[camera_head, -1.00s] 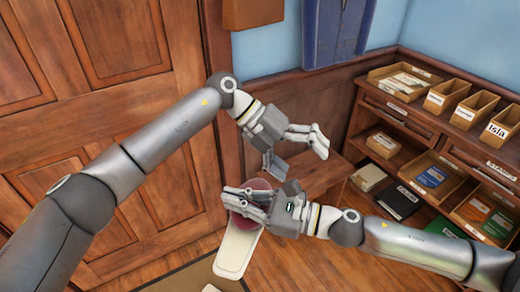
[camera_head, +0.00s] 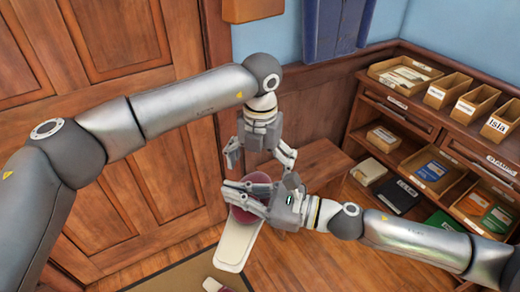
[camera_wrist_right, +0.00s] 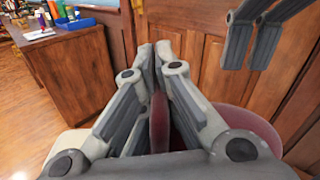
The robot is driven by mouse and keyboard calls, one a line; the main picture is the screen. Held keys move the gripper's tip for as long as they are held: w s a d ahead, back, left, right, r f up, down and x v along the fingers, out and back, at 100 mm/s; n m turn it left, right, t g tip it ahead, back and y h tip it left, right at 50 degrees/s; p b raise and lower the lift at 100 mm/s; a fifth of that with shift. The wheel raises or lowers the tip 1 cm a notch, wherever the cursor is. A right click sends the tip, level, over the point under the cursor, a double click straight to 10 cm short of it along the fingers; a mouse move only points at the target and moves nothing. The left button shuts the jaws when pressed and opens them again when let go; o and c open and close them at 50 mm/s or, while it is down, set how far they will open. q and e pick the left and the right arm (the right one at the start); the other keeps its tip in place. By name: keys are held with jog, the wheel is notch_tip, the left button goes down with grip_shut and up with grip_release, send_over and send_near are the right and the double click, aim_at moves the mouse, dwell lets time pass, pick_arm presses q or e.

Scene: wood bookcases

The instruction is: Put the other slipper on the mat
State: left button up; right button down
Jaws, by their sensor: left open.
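The held slipper has a dark red upper (camera_head: 247,213) and a long cream sole part (camera_head: 236,247) that extends toward the bottom of the head view. My right gripper (camera_head: 237,194) is shut on its red upper. In the right wrist view a red edge (camera_wrist_right: 159,122) of the slipper is between the fingers. My left gripper (camera_head: 261,160) is open and empty, just above the slipper, fingers pointing down. Its fingers also show in the right wrist view (camera_wrist_right: 255,38). The mat (camera_head: 178,278) lies on the floor at the bottom. Another slipper (camera_head: 213,285) is partly visible there, cut by the frame edge.
A wooden bench (camera_head: 318,165) stands behind my grippers against the wall. A wooden door (camera_head: 130,195) fills the left. A bookcase (camera_head: 430,130) with trays and boxes stands at the right. Some bare wood floor (camera_head: 285,265) shows below my right arm.

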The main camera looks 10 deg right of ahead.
aim_at(261, 181)
pick_arm(q)
jog(key=shift+f, duration=2.8)
jog(key=shift+c, duration=0.3)
jog(key=c, duration=1.4)
pick_arm(e)
jog(key=shift+r, duration=0.1)
pick_arm(q)
jog(key=shift+d, duration=0.1)
pick_arm(e)
jog(key=c, duration=1.8)
grip_release()
jog(key=shift+s, duration=0.1)
